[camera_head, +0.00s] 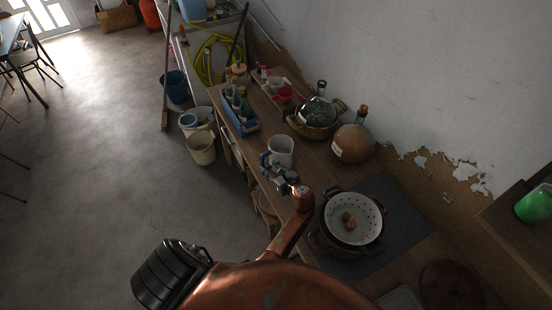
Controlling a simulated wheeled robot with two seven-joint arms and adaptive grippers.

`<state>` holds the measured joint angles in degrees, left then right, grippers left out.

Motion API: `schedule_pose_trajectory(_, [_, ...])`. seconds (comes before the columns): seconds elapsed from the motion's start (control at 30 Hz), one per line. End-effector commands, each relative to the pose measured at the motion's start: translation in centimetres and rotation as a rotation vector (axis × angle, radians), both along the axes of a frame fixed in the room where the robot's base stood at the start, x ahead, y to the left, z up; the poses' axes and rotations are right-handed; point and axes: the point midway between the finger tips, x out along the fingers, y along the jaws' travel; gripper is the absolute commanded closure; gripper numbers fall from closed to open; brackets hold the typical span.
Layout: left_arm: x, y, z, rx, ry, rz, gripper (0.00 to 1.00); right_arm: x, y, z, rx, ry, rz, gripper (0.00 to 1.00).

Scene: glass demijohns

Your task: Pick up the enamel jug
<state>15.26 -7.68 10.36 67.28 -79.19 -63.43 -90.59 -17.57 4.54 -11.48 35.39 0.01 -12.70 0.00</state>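The enamel jug (281,149) is a pale grey-white cylinder with a dark blue handle. It stands upright near the front edge of the wooden worktop, mid-picture. My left gripper (268,167) is at the handle side of the jug, just below it in the picture. Its fingers overlap the blue handle in view. They are small and dark, and I cannot tell whether they are open or shut on the handle. My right gripper is not in view.
A basket with a green glass demijohn (318,110) and an amber demijohn (352,142) stand behind the jug. A blue crate of bottles (239,121) is up-left. A white colander (351,220) in a brown pot is down-right. Buckets (201,149) stand on the floor at left.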

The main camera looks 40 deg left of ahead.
Motion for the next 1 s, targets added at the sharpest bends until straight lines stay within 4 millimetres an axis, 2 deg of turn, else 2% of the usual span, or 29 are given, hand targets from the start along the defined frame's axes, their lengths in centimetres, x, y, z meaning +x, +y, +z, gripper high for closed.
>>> schedule_pose_trajectory(0.23, [0.8, 2.7, -0.7, -0.001, -0.001, 0.003, 0.64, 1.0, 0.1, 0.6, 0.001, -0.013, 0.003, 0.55])
schedule_pose_trajectory(0.4, [1.6, 5.0, -1.5, -0.001, -0.001, 0.002, 0.64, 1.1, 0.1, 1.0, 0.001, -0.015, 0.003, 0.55])
schedule_pose_trajectory(0.5, [1.9, 5.8, -1.9, -0.003, -0.001, 0.002, 0.64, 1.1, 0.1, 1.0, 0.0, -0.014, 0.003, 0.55])
schedule_pose_trajectory(0.8, [2.0, 6.1, -2.1, -0.005, -0.003, 0.002, 0.65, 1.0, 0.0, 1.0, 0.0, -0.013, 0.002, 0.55])
schedule_pose_trajectory(1.0, [2.0, 6.0, -2.1, -0.005, -0.003, 0.002, 0.79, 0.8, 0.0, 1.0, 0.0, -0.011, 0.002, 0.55])
